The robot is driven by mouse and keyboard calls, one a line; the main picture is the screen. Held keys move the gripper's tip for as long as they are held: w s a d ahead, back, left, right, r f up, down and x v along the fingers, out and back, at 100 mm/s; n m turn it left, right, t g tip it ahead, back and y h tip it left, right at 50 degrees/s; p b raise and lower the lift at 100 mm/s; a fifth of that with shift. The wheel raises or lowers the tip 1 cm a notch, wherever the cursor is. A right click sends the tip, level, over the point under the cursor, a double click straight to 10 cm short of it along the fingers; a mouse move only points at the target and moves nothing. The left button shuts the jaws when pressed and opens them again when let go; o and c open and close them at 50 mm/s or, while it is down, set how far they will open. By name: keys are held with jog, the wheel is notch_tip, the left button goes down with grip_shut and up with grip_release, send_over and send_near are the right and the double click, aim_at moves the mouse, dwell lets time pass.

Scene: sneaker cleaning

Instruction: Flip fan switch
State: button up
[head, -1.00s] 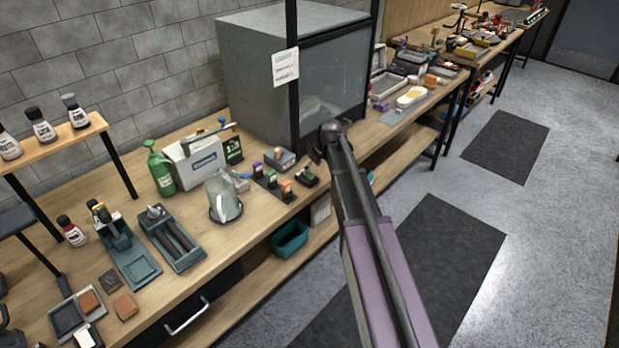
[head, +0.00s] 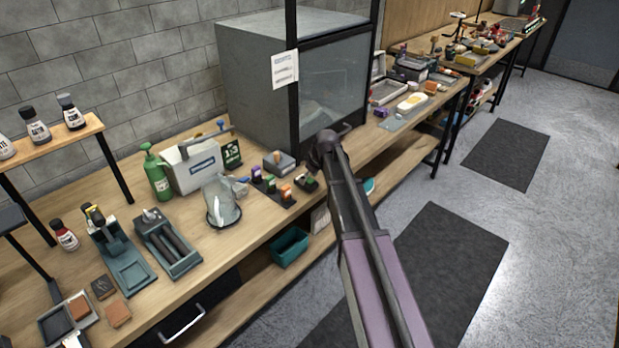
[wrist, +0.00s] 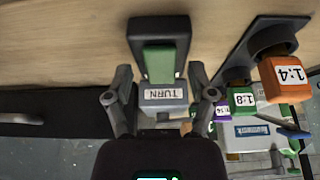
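A switch with a green rocker (wrist: 159,62) on a black base and a grey face marked "TURN" (wrist: 163,94) is straight ahead in the wrist view. In the head view the black and green switch (head: 306,182) is on the bench, right of the coloured blocks. My gripper (wrist: 158,82) is open, with one finger on each side of the switch. I cannot tell whether the fingers touch it. In the head view my arm hides the fingers. No fan is clearly seen.
Orange (wrist: 282,80), green (wrist: 241,100) and purple blocks with ratio labels stand close right in the wrist view. In the head view a glass-fronted cabinet (head: 335,85) stands behind my arm.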

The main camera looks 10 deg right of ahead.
grip_shut()
jog(key=shift+w+a+r+g+h+p, duration=0.15)
jog(key=shift+w+g+h+p, duration=0.15)
jog(key=shift+g+h+p, duration=0.4)
jog(key=shift+w+a+g+h, duration=0.15)
jog(key=shift+g+h, duration=0.35)
jog(key=shift+g, duration=0.5)
jog(key=shift+g+h, duration=0.3)
jog(key=shift+g, duration=0.1)
jog(key=shift+o, duration=1.3)
grip_release()
